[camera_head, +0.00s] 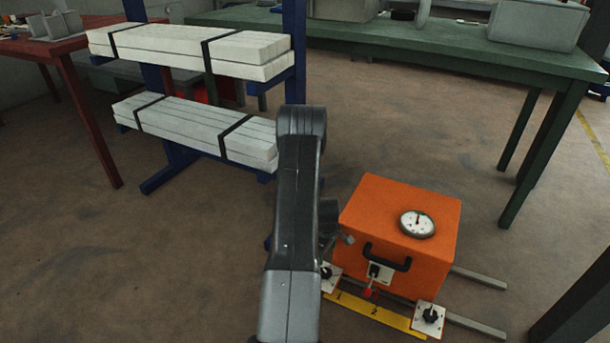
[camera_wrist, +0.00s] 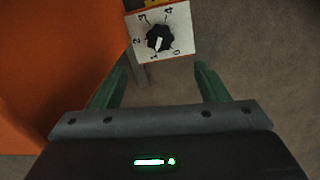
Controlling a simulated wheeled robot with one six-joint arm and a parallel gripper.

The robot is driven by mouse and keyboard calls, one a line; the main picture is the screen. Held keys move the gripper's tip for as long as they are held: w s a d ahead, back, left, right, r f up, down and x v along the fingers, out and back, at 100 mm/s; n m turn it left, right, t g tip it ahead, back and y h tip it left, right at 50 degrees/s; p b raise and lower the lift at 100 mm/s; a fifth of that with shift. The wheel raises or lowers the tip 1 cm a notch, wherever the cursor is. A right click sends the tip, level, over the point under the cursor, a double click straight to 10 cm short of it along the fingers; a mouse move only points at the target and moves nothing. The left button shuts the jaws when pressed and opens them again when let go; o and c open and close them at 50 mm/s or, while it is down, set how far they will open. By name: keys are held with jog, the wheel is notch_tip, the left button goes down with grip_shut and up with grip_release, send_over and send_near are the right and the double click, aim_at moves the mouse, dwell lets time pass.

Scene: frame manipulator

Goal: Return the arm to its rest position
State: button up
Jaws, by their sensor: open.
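My arm (camera_head: 296,200) reaches forward from the bottom middle of the head view, beside the left side of the orange box (camera_head: 390,215). My gripper (camera_wrist: 160,82) shows in the wrist view with its two green fingers apart and nothing between them. A white plate with a black rotary knob (camera_wrist: 160,38) and printed numbers lies beyond the fingertips, apart from them. In the head view the gripper is mostly hidden behind the arm, near the box's left front corner.
The box carries a round dial (camera_head: 417,224) and a black handle (camera_head: 386,256). A yellow strip (camera_head: 372,313) and another knob plate (camera_head: 428,318) are in front. A blue rack with white beams (camera_head: 190,50) stands behind left. A green table (camera_head: 450,40) stands behind. Open floor lies left.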

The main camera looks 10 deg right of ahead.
aim_at(325, 273)
jog(key=f+b, duration=0.1)
jog(key=f, duration=0.3)
jog(key=f+b, duration=0.2)
jog(key=f, duration=0.2)
jog(key=f+b, duration=0.1)
jog(key=f, duration=0.4)
jog(key=shift+w+d, duration=0.3)
notch_tip(325, 273, up, 14)
jog(key=p, duration=0.5)
notch_tip(325, 273, down, 14)
jog(key=b, duration=0.5)
jog(key=shift+f, duration=0.1)
jog(key=shift+r+m, duration=0.2)
jog(key=shift+m, duration=0.6)
jog(key=m+p, duration=0.1)
jog(key=m, duration=0.3)
jog(key=shift+a+m, duration=0.1)
jog(key=shift+m, duration=0.3)
jog(key=m+p, duration=0.3)
jog(key=m, duration=0.2)
jog(key=shift+a+g, duration=0.1)
jog(key=shift+g, duration=0.3)
jog(key=shift+m, duration=0.3)
jog(key=r, duration=0.2)
jog(key=r+p, duration=0.1)
jog(key=r, duration=0.1)
jog(key=r+p, duration=0.1)
jog(key=r, duration=0.2)
jog(key=shift+w+a+r, duration=0.1)
jog(key=shift+a, duration=0.15)
